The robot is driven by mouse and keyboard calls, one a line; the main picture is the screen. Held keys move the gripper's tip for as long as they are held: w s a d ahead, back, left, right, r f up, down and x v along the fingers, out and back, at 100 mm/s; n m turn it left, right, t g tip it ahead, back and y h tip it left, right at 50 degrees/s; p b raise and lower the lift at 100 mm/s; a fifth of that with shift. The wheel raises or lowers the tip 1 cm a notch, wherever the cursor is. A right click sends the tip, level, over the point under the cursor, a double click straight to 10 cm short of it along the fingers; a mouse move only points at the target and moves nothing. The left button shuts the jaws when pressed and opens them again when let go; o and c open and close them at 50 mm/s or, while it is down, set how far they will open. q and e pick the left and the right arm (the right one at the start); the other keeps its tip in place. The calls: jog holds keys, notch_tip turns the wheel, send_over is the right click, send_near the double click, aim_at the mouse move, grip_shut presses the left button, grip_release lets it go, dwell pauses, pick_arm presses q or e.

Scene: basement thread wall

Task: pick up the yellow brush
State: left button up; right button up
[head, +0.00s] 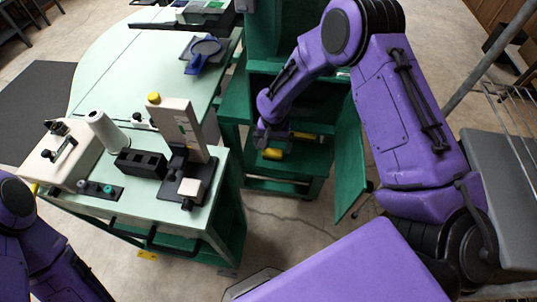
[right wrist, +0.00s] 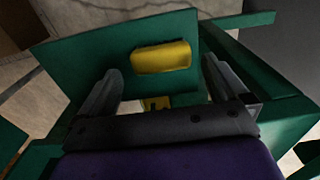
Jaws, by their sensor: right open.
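The yellow brush (right wrist: 160,57) shows in the right wrist view as a rounded yellow block against a green panel, beyond and between my fingertips. In the head view a yellow piece that looks like the brush (head: 272,154) is just below my right gripper (head: 276,138), at the green cabinet. My right gripper (right wrist: 162,72) is open with nothing between its fingers. I cannot tell whether it touches the brush. My left arm shows at the lower left of the head view, but its gripper does not.
A green cabinet (head: 236,107) surrounds my right gripper, with an open door (head: 349,165) to its right. A second, smaller yellow piece (right wrist: 157,102) lies nearer my palm. A pale green-topped table (head: 130,75) with a thread cone (head: 105,130) stands left.

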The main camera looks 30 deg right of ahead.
aim_at(272, 151)
notch_tip(272, 151, down, 5)
jog(key=shift+a+r, duration=0.1)
jog(key=shift+r, duration=0.1)
jog(key=c, duration=0.9)
